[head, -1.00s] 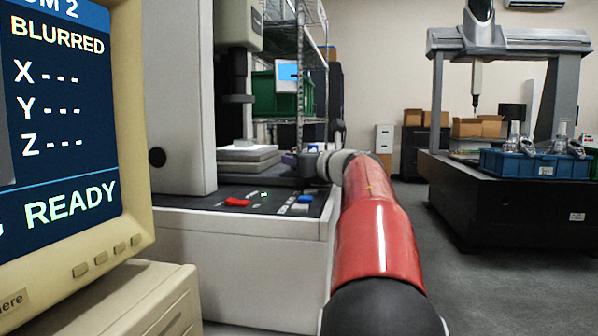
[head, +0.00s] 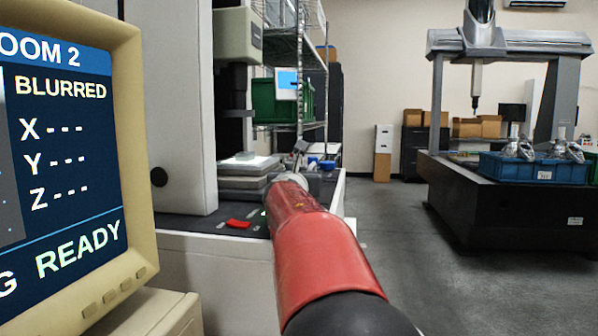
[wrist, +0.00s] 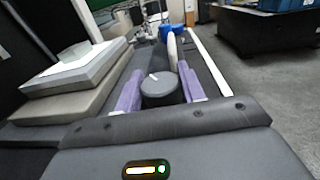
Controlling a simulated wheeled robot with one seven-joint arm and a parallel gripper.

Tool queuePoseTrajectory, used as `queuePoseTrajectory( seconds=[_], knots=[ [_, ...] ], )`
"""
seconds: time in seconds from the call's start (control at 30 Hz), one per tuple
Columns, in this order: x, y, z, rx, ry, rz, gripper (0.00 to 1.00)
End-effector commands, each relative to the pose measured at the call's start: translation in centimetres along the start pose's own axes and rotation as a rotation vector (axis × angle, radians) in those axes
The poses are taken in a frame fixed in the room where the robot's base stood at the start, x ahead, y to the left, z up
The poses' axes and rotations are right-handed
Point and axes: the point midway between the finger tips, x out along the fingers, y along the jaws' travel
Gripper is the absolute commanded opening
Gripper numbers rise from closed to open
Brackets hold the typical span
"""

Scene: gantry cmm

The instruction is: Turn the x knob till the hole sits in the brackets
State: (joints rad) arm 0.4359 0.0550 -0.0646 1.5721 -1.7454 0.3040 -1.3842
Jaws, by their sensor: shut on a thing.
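The x knob (wrist: 158,88) is a dark round knob with a white mark on its top, in the middle of the wrist view. My gripper (wrist: 160,91) has its purple fingers on either side of the knob and is shut on it. In the head view my red arm hides the knob and the fingers. The monitor (head: 75,150) at the left reads BLURRED, dashes for X, Y and Z, and READY. Only the right part of its screen shows; no hole or brackets are visible there. The stage (head: 247,169) carries a bright plate and also shows in the wrist view (wrist: 62,85).
The stage lies left of my gripper in the wrist view. A red item (head: 238,224) lies on the machine's dark deck. A large black measuring table (head: 500,205) with a blue crate (head: 535,168) stands at the right. Open floor lies between them.

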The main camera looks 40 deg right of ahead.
Motion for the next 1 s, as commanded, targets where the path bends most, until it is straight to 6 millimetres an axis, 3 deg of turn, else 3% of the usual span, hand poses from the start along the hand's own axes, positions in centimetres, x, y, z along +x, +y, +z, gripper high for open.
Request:
queuePoseTrajectory(
  seconds=[0.67, 0.7, 0.87, 1.0],
  knots=[
    [0.03, 0.03, 0.12, 0.0, -0.002, -0.068, 0.16],
    [0.02, 0.03, 0.13, 0.0, -0.002, -0.068, 0.4],
    [0.02, 0.01, 0.1, 0.0, -0.002, -0.068, 0.61],
    [0.02, 0.01, 0.06, 0.0, -0.001, -0.068, 0.61]
  ],
)
